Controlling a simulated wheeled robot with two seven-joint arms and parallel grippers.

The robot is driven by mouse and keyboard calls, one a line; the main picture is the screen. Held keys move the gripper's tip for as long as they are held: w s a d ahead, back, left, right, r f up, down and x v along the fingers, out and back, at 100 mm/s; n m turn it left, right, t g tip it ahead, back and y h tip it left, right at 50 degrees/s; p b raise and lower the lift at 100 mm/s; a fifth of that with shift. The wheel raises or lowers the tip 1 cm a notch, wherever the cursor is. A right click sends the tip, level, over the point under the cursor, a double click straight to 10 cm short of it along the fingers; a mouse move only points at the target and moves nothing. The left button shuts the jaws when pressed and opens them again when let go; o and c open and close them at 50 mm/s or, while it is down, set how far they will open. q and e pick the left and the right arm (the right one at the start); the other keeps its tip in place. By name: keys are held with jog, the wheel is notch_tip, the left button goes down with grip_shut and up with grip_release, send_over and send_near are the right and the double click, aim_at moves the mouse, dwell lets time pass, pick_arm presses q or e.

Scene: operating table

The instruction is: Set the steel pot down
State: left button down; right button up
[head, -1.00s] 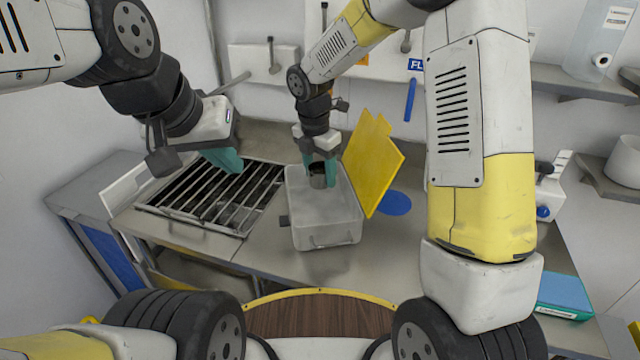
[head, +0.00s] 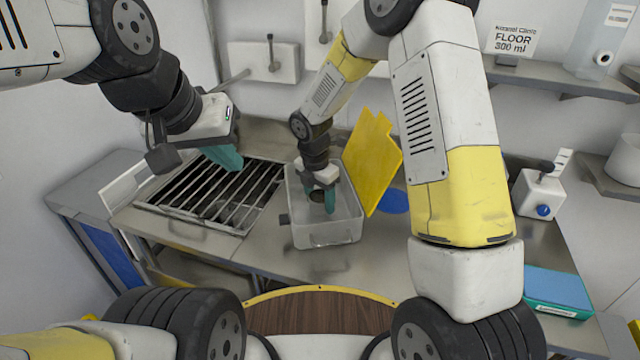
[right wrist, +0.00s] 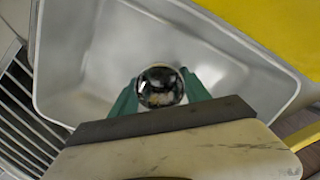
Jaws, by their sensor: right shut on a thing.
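The steel pot (right wrist: 161,87) is small and round with a shiny, dark-looking inside. My right gripper (right wrist: 160,95) is shut on it, with a green finger on each side. In the head view the pot (head: 317,196) is held between the fingers of my right gripper (head: 319,198), inside the grey rectangular basin (head: 327,234). The basin wall also shows around it in the right wrist view (right wrist: 65,60). I cannot tell whether the pot touches the basin floor. My left gripper (head: 224,158) hangs above the grill rack at the left; its finger gap is not clear.
The slatted grill rack (head: 215,195) lies left of the basin. A yellow board (head: 372,160) stands tilted against the basin's right side, with a blue disc (head: 395,201) beside it. The counter in front of the basin (head: 290,262) is clear.

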jog(key=shift+f, duration=0.1)
jog(key=o, duration=1.3)
jog(key=shift+o, duration=0.2)
notch_tip(320, 180, up, 12)
jog(key=s, duration=0.1)
jog(key=s+d+r+m+t+y, duration=0.1)
jog(key=s+d+r+m+t, duration=0.1)
jog(key=s+d+r+m, duration=0.75)
jog(key=s+d+r+m+t+y, duration=0.1)
jog(key=s+d+r+m, duration=0.1)
jog(key=s+m, duration=0.4)
jog(key=s+d+r+m+t+y, duration=0.1)
jog(key=s+r+m, duration=0.3)
jog(key=m, duration=0.7)
jog(key=shift+s+d+r+m+t, duration=0.2)
jog(key=shift+s+d+m+t, duration=0.15)
jog(key=shift+s+d+t, duration=0.4)
